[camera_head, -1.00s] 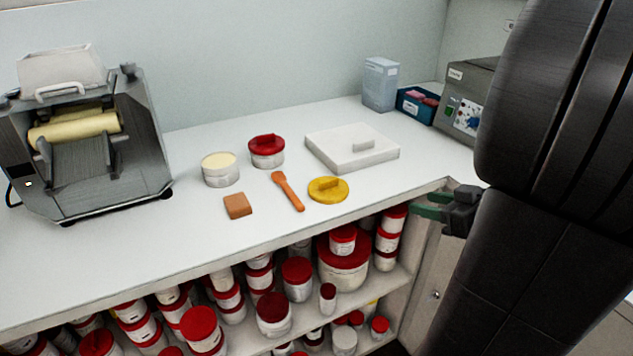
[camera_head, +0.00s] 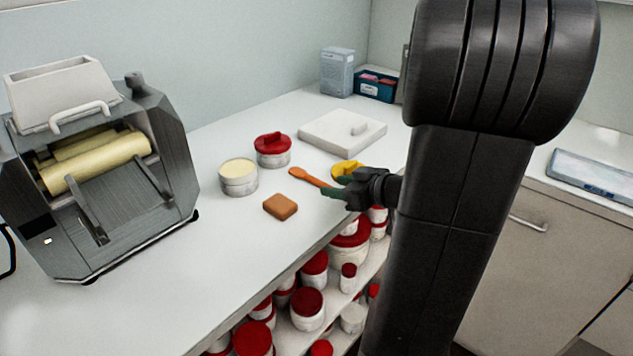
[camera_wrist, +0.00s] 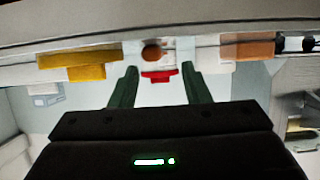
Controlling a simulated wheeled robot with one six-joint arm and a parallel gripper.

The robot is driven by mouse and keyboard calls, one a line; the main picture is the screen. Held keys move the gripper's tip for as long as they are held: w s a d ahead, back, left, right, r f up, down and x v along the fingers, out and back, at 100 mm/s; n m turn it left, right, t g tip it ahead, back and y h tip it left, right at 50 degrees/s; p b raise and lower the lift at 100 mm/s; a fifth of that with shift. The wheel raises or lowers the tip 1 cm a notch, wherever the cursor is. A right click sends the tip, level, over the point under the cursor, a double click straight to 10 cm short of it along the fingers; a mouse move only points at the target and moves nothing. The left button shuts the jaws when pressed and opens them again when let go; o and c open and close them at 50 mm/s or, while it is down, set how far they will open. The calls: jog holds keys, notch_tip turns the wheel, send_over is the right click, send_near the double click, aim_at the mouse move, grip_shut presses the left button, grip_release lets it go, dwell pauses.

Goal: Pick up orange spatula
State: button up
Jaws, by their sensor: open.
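The orange spatula (camera_head: 308,177) lies on the white counter (camera_head: 232,262), between the white jar and the yellow lid. My gripper (camera_head: 332,190) is at the counter's front edge, by the spatula's near end, and covers part of that end. I cannot tell whether it touches the spatula. An orange-brown round end (camera_wrist: 152,52), likely the spatula's handle, shows just beyond the fingertips.
A brown block (camera_head: 280,207), an open white jar (camera_head: 238,178), a red-lidded jar (camera_head: 272,151), a yellow lid (camera_head: 345,169) and a white slab (camera_head: 342,134) surround the spatula. A roller mill (camera_head: 100,170) stands left. Shelves of red-lidded jars (camera_head: 307,306) lie below the counter.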

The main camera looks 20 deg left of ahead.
aim_at(322, 182)
jog(key=shift+w+p+x, duration=0.25)
jog(key=shift+p+x, duration=0.05)
jog(key=shift+x, duration=1.65)
jog(key=shift+d, duration=0.15)
grip_shut()
jog(key=shift+r, duration=0.15)
